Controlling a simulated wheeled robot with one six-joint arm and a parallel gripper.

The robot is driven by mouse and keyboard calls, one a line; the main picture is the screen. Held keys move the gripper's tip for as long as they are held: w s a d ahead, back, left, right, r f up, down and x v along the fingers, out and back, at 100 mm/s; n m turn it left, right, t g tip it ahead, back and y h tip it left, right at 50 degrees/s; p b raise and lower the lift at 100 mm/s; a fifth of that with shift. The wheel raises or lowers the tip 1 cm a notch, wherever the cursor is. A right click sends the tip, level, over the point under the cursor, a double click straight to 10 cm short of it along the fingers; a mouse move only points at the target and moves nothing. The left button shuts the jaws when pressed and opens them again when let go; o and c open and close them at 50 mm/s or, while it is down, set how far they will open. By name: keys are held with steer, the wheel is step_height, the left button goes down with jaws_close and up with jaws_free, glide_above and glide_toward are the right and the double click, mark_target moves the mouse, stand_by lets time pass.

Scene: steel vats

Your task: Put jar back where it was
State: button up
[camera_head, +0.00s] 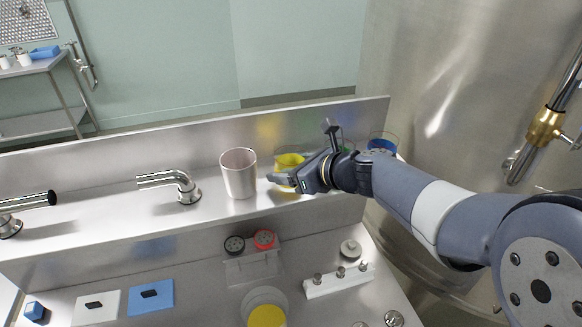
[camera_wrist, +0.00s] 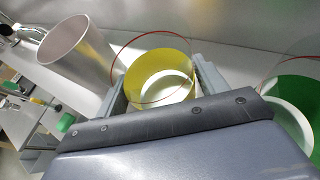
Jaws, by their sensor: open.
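A clear jar with a yellow band (camera_head: 288,160) stands on the raised steel shelf, partly hidden behind my gripper (camera_head: 288,180). In the wrist view the yellow jar (camera_wrist: 158,78) has a thin red rim and sits between my two fingers (camera_wrist: 160,92). The fingers are open, one on each side of it; I cannot tell whether either touches the glass. A jar with green in it (camera_wrist: 297,112) stands to the right in the wrist view. A jar with blue in it (camera_head: 382,147) stands further right on the shelf, behind my arm.
A metal cup (camera_head: 239,173) stands just left of the yellow jar. A curved tap (camera_head: 182,187) is further left. Below are a holder with black (camera_head: 234,244) and red caps (camera_head: 264,239), a white peg rack (camera_head: 340,281) and a yellow round item (camera_head: 267,316). A steel vat (camera_head: 440,80) rises at right.

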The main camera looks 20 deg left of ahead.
steer(key=shift+r, duration=0.2)
steer(key=v, duration=1.2)
steer(key=shift+b, duration=0.45)
steer(key=shift+f, duration=0.1)
steer(key=shift+c, duration=0.5)
